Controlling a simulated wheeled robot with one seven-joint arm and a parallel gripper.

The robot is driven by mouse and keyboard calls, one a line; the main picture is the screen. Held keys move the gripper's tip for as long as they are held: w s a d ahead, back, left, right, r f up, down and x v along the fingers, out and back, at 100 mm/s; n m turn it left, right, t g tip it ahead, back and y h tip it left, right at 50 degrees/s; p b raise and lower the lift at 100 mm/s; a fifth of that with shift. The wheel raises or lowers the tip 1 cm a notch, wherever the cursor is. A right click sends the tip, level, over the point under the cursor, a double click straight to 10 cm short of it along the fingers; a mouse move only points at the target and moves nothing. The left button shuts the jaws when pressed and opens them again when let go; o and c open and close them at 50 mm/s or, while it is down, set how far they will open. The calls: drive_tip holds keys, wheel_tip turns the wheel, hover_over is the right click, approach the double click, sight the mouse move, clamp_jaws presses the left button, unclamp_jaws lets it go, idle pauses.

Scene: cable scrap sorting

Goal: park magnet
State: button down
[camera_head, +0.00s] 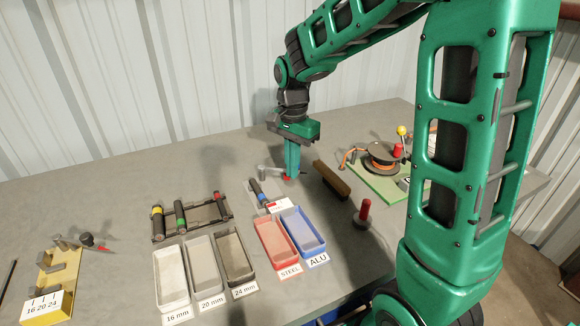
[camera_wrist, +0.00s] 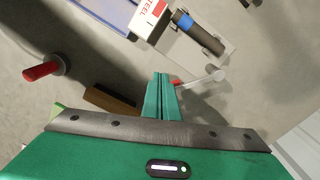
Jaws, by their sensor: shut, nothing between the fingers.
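My gripper (camera_head: 291,174) points down over the middle of the table, its green fingers shut with nothing between them. In the wrist view the closed fingertips (camera_wrist: 160,80) are near a small pale rod-like piece (camera_wrist: 205,80) with a red end. That piece (camera_head: 268,170) also shows just left of the fingers in the head view; I cannot tell whether they touch. A red upright handle on a round grey base (camera_head: 363,213) stands apart, right of the blue bin; it shows at left in the wrist view (camera_wrist: 42,70). No label marks which piece is the magnet.
The red STEEL bin (camera_head: 257,222) and blue ALU bin (camera_head: 284,213) are in front. A dark rod with a blue band (camera_wrist: 197,33) lies behind them. A brown block (camera_head: 331,179) and a cable reel (camera_head: 382,153) are to the right. A rack (camera_head: 218,198) holds banded rods at left.

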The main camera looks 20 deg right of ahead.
wheel_tip(320, 180, up, 6)
drive_tip(key=shift+f, duration=0.1)
idle(0.4)
drive_tip(key=shift+s, duration=0.1)
drive_tip(key=s+d+f+n, duration=0.1)
drive_tip(key=s+d, duration=0.3)
drive_tip(key=s, duration=0.5)
drive_tip(key=s+d+f+n, duration=0.1)
drive_tip(key=s+d+n, duration=0.2)
drive_tip(key=s, duration=0.6)
drive_tip(key=s+d+f+n, duration=0.1)
drive_tip(key=s+d, duration=0.4)
drive_tip(key=s, duration=0.5)
drive_tip(key=shift+n, duration=0.7)
drive_tip(key=shift+w+f, duration=0.15)
